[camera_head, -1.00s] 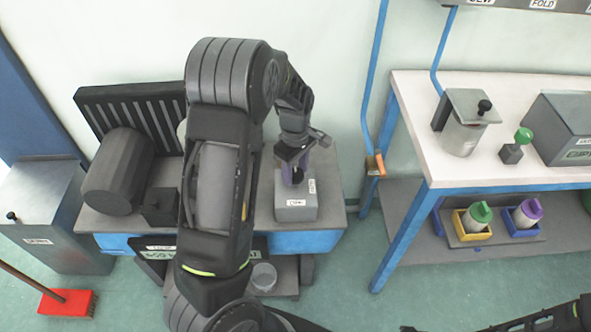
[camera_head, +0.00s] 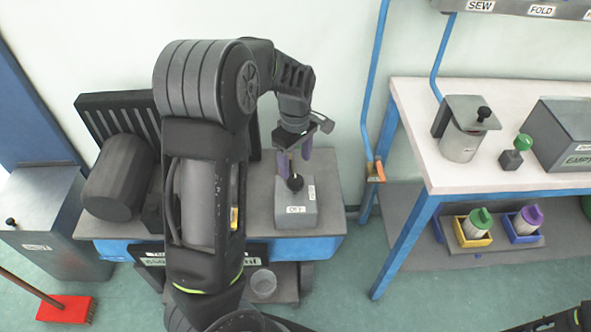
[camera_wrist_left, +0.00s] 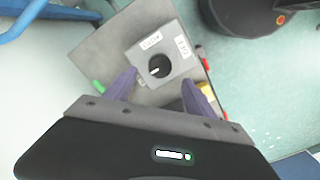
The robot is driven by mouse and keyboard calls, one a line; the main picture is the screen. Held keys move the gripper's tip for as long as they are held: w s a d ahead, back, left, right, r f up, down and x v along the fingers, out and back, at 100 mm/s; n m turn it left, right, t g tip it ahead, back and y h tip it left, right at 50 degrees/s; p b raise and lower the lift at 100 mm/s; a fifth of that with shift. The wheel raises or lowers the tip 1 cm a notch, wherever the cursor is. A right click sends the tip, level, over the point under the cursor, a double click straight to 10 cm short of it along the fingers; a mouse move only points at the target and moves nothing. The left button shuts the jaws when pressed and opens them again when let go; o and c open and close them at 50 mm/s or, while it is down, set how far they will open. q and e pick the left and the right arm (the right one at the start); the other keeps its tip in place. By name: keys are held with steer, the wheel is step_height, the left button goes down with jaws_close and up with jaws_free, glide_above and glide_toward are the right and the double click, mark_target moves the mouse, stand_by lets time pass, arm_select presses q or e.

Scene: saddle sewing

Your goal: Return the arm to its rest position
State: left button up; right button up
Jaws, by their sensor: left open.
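My left gripper (camera_head: 293,152) hangs above a grey box (camera_head: 309,208) with a black knob and white labels, on the small table at the left. Its two purple fingers are apart, and nothing shows between them. The left wrist view shows the open fingers (camera_wrist_left: 155,95) with the box (camera_wrist_left: 172,62) beyond them, its round dark spot between and ahead of the tips. My left arm (camera_head: 203,190) is bent over the table and hides part of it. At the bottom right corner, a dark piece of my other arm shows, but its gripper does not.
A dark cylinder (camera_head: 118,178) and slotted panel (camera_head: 95,115) stand left of my arm. A blue-framed white table (camera_head: 425,170) with a lidded canister (camera_head: 461,140) stands at the right. A blue post (camera_head: 376,80) rises between the tables. A red broom (camera_head: 65,309) lies at the lower left.

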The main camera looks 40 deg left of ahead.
arm_select(q)
steer(key=shift+r, duration=0.5)
